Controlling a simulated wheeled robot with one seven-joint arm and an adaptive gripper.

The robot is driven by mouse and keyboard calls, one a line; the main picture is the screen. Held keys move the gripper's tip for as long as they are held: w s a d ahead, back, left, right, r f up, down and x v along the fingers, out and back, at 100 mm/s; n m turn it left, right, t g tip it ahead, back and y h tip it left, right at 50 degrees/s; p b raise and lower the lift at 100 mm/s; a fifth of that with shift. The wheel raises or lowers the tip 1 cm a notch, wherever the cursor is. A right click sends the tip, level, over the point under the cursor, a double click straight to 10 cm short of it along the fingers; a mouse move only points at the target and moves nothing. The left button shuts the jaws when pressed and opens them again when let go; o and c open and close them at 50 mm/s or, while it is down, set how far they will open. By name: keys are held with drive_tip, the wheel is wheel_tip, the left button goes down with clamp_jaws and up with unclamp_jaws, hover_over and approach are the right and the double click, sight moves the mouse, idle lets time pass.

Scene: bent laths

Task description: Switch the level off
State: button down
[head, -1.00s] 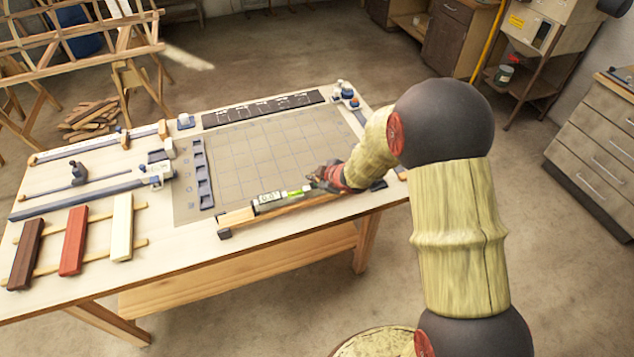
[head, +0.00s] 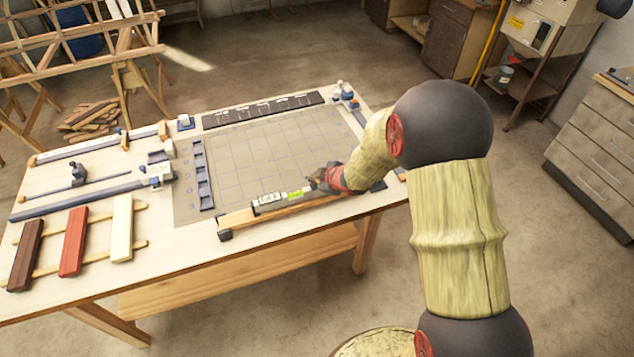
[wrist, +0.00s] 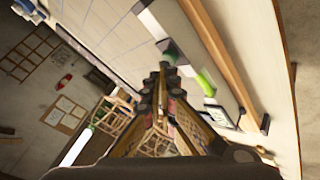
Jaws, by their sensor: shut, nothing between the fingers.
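The level (head: 268,202) is a slim grey-white bar with a small display and a green vial (head: 295,194). It lies along a wooden strip near the front edge of the bench. In the wrist view the level (wrist: 186,52) runs diagonally, with its green vial and a dark-framed display (wrist: 220,117); I cannot read the display. My gripper (head: 315,179) is shut and empty, at the right part of the level. In the wrist view the fingertips (wrist: 168,66) are together beside the level's body; I cannot tell whether they touch it. My gripper hides the level's right end in the head view.
The gridded mat (head: 270,150) behind the level is mostly clear. A dark tray of blocks (head: 203,175) stands at its left, and a long dark strip (head: 262,109) at its back. Brown, red (head: 73,240) and cream boards lie at the left on two rails.

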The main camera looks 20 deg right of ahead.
sight(315, 185)
drive_tip(key=shift+r, duration=0.15)
wheel_tip(315, 185, up, 6)
drive_tip(key=p, duration=0.5)
drive_tip(key=shift+p, duration=0.3)
idle(0.3)
